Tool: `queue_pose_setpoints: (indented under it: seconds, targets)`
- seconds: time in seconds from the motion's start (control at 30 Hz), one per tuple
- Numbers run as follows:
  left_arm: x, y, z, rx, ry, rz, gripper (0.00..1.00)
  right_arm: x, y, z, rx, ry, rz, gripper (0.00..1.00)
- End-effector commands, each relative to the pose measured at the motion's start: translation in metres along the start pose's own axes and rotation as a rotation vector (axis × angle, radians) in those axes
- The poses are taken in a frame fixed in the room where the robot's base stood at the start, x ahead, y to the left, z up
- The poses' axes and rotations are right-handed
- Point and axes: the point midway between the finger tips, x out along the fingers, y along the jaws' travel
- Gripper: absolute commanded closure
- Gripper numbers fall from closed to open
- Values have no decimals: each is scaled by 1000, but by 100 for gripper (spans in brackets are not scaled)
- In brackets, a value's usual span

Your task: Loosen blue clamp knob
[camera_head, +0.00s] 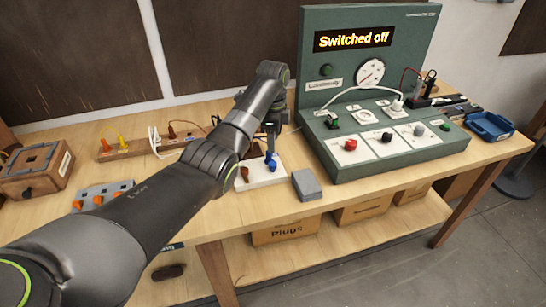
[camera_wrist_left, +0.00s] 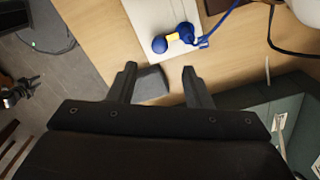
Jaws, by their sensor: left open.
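The blue clamp knob (camera_wrist_left: 160,45) is a small round ball by a blue and yellow part at the edge of a white board (camera_wrist_left: 160,12) in the left wrist view. A blue wire runs off from there to the upper right. In the head view the blue parts (camera_head: 271,163) sit on the white board (camera_head: 262,180), beside a brown piece. My left gripper (camera_wrist_left: 159,72) is open and empty, its fingers apart, with the blue knob beyond the fingertips. In the head view the left gripper (camera_head: 271,138) hangs over the board, partly hidden by its arm. My right gripper is not in view.
A grey block (camera_head: 306,185) lies right of the board. A green test panel (camera_head: 375,100) reading "Switched off" stands behind it, with a blue tray (camera_head: 489,126) at the far right. A wooden box (camera_head: 35,168) and a grey holder with orange parts (camera_head: 101,193) are left.

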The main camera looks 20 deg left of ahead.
Motion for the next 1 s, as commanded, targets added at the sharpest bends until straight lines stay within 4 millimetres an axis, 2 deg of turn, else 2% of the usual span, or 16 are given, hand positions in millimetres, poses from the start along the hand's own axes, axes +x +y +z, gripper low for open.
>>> queue_pose_setpoints:
  seconds: [0.2, 0.4, 0.6, 0.87, 1.0]
  targets:
    - [48, 1, -1, -1, 0, 5, 55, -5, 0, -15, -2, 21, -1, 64]
    - [75, 0, 0, 0, 0, 1, 55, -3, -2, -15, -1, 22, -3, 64]
    - [85, 0, 0, 0, 0, -1, 55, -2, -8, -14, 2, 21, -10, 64]
    - [86, 0, 0, 0, 0, -1, 55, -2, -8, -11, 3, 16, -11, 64]
    - [86, 0, 0, 0, 0, -1, 71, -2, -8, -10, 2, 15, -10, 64]
